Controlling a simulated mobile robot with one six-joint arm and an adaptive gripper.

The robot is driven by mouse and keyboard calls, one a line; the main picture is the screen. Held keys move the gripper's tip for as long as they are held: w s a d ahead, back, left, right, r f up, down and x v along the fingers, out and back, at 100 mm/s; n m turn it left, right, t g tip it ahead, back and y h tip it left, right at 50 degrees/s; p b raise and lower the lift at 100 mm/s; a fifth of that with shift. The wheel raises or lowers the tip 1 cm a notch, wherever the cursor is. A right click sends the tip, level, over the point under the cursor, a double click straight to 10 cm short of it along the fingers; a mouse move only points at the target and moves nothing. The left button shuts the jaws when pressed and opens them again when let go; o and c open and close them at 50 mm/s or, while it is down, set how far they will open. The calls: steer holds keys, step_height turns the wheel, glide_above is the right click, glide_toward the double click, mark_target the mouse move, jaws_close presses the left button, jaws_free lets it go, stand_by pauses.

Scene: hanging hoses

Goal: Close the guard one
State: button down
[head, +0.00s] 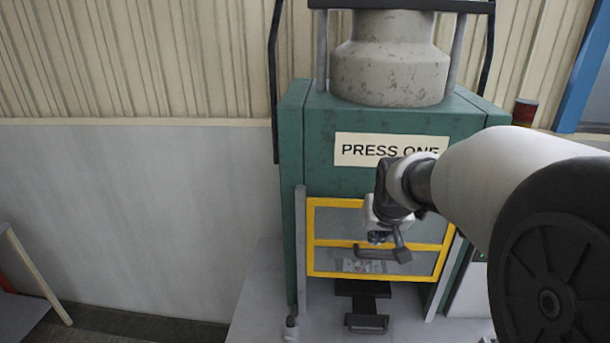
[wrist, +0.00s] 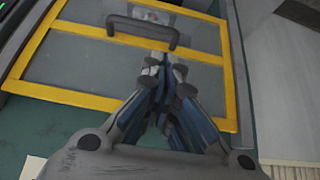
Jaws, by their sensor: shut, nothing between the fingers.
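The guard of press one is a clear panel in a yellow frame (head: 330,243), set between upright rails under the PRESS ONE sign (head: 390,150). Its yellow bottom bar shows just above a black block in the head view. The guard also fills the upper part of the wrist view (wrist: 85,68). Its dark grey handle (head: 397,253) is on the lower part of the panel, and shows near the top of the wrist view (wrist: 142,30). My gripper (head: 376,237) is shut and empty in front of the panel. Its fingertips (wrist: 164,62) appear close to the handle; contact is unclear.
The green press body (head: 318,145) stands against a ribbed wall. A black block with a handle-like front (head: 367,322) sits below the guard on the grey base (head: 255,310). My arm covers the press's right side. The floor left of the press is mostly clear.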

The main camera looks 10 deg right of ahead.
steer(key=b+x, duration=0.1)
steer(key=x, duration=0.9)
steer(key=shift+w, duration=0.15)
